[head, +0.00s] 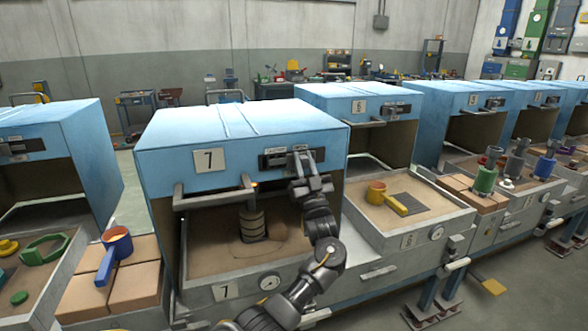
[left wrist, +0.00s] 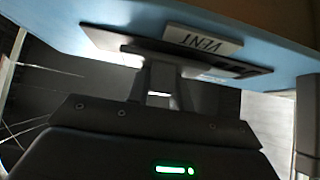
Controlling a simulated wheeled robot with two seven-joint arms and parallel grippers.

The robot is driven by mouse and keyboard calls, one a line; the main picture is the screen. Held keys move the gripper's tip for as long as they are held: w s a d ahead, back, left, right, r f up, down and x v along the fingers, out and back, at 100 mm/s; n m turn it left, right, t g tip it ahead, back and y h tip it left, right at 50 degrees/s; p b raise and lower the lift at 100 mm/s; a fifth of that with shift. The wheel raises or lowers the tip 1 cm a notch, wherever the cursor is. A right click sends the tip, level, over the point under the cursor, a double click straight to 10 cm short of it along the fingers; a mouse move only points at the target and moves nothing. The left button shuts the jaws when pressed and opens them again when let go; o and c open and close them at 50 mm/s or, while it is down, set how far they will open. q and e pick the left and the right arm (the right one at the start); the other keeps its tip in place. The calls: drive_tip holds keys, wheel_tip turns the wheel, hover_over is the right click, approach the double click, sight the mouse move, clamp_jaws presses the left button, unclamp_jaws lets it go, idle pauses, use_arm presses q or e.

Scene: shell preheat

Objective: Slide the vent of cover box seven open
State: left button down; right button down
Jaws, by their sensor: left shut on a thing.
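Cover box seven (head: 240,135) is a blue hood with a "7" plate on its front. Its vent (head: 272,160) is a dark slotted plate at the upper right of that front. My left gripper (head: 304,160) is at the right part of the vent, shut on what seems to be its slide tab, which the fingers hide. In the left wrist view, the vent plate (left wrist: 125,43) and the upside-down "VENT" label (left wrist: 203,40) sit just beyond the gripper (left wrist: 160,72). How far the vent stands open is unclear. My right gripper is out of view.
A handle bar (head: 214,195) juts out below the "7" plate. Under the hood, a dark ringed cylinder (head: 253,222) stands on a sandy bed. A blue-handled ladle (head: 112,250) lies at left, a yellow one (head: 385,198) at right. Similar blue boxes flank this one.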

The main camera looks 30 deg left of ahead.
use_arm(q)
drive_tip(key=shift+w+d, duration=0.1)
drive_tip(key=shift+d, duration=0.05)
drive_tip(key=c, duration=1.2)
unclamp_jaws()
drive_tip(key=shift+w+d, duration=0.1)
drive_tip(key=shift+c, duration=0.2)
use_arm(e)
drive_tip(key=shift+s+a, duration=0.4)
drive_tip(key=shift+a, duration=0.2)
use_arm(q)
drive_tip(key=shift+f, duration=0.15)
drive_tip(key=b+v, duration=0.2)
drive_tip(key=v, duration=0.8)
drive_tip(key=shift+s, duration=0.3)
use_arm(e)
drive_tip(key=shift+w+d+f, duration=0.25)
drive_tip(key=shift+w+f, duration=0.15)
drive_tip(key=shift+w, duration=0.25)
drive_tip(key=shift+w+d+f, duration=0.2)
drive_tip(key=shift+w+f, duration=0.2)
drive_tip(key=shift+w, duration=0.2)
use_arm(q)
drive_tip(key=shift+d+f, duration=0.1)
